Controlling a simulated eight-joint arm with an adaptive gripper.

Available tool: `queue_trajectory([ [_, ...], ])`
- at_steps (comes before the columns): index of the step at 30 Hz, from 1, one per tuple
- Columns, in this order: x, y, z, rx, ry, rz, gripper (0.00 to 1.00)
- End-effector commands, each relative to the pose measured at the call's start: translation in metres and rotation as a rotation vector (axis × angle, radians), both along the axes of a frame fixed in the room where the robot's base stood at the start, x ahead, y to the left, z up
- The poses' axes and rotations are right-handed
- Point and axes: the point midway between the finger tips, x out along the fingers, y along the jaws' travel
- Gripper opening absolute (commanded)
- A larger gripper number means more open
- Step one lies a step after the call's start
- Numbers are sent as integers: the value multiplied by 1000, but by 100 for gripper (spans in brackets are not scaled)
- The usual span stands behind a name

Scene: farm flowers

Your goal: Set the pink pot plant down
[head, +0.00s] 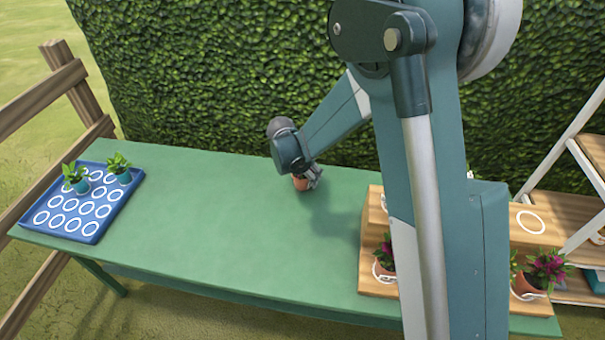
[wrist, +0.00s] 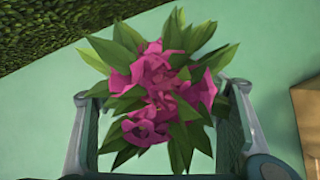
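The pink pot plant (wrist: 165,90) fills the middle of the wrist view, with magenta flowers and green leaves seen from above. My gripper (wrist: 160,130) has one finger on each side of it and appears shut on its pot, though the leaves hide the contact. In the head view the terracotta pot (head: 300,184) shows just below my gripper (head: 308,178), over the back middle of the green table. The pot looks about upright. I cannot tell whether its base touches the table. Its flowers are hidden there by my gripper.
A blue tray (head: 66,222) with white rings lies at the table's left and holds two green plants (head: 75,177) (head: 119,168). A wooden stepped stand (head: 372,225) is at the right, with pink-flowered pots (head: 545,270). The green table (head: 215,235) is clear between them. A hedge stands behind.

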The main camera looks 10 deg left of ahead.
Motion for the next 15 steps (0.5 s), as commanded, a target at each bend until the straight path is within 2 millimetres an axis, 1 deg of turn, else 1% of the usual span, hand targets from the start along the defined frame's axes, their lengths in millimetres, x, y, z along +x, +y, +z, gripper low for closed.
queue_trajectory([
  [10, 0, 0, 2, 0, 0, 0, 66],
  [15, -2, 1, 8, 0, 0, 0, 66],
])
